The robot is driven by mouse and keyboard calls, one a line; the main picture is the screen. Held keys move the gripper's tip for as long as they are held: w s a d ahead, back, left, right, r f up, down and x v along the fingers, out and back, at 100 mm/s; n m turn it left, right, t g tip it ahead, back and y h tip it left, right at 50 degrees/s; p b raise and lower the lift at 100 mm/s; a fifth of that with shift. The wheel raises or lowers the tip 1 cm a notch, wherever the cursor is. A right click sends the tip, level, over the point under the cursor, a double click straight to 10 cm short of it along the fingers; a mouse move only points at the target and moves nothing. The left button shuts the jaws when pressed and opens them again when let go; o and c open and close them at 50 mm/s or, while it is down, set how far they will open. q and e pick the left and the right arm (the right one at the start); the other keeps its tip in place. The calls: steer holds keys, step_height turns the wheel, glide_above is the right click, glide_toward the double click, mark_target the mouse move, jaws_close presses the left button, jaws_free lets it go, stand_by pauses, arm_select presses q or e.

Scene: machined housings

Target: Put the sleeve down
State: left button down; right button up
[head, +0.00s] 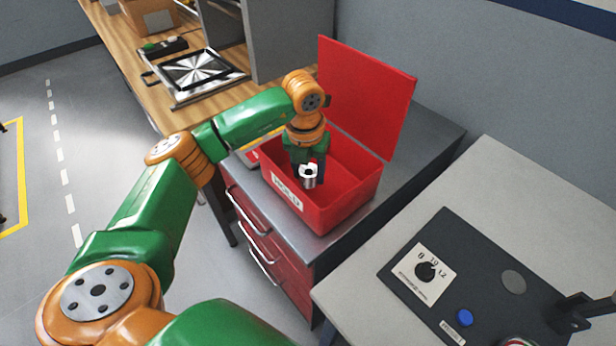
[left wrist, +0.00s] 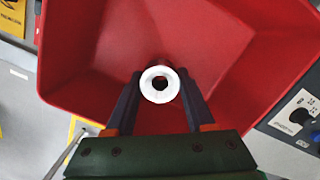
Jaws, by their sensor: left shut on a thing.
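The sleeve (head: 308,176) is a short, shiny metal cylinder with a hole through it. My left gripper (head: 309,168) is shut on it and holds it upright inside the open red box (head: 355,204), which is labelled HOLD. In the left wrist view the sleeve (left wrist: 160,85) shows end-on as a bright ring between the two dark fingers of the left gripper (left wrist: 160,92). The red box floor and walls (left wrist: 110,45) surround it. I cannot tell whether the sleeve touches the box floor. My right gripper is not in view.
The box's red lid (head: 365,95) stands open at the back. The box sits on a grey-topped drawer cabinet (head: 428,130). A bench with a dark control panel (head: 480,270) is at the right.

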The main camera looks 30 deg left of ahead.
mark_target(308, 191)
arm_select(q)
step_height(308, 191, down, 3)
steer(key=shift+a+r+p, duration=0.1)
steer(key=shift+r+p, duration=0.05)
steer(key=shift+p, duration=0.55)
steer(key=shift+w+f, duration=0.1)
steer(key=shift+f, duration=0.2)
steer(key=shift+f+b, duration=0.15)
steer(key=shift+b, duration=0.15)
steer(key=shift+c, duration=1.3)
jaws_free()
steer(key=shift+r, duration=0.35)
steer(key=r, duration=0.4)
steer(key=s+r+b, duration=0.1)
steer(key=r, duration=0.6)
steer(key=shift+s+r+b, duration=0.25)
steer(key=shift+r+b, duration=0.1)
steer(key=shift+f, duration=0.1)
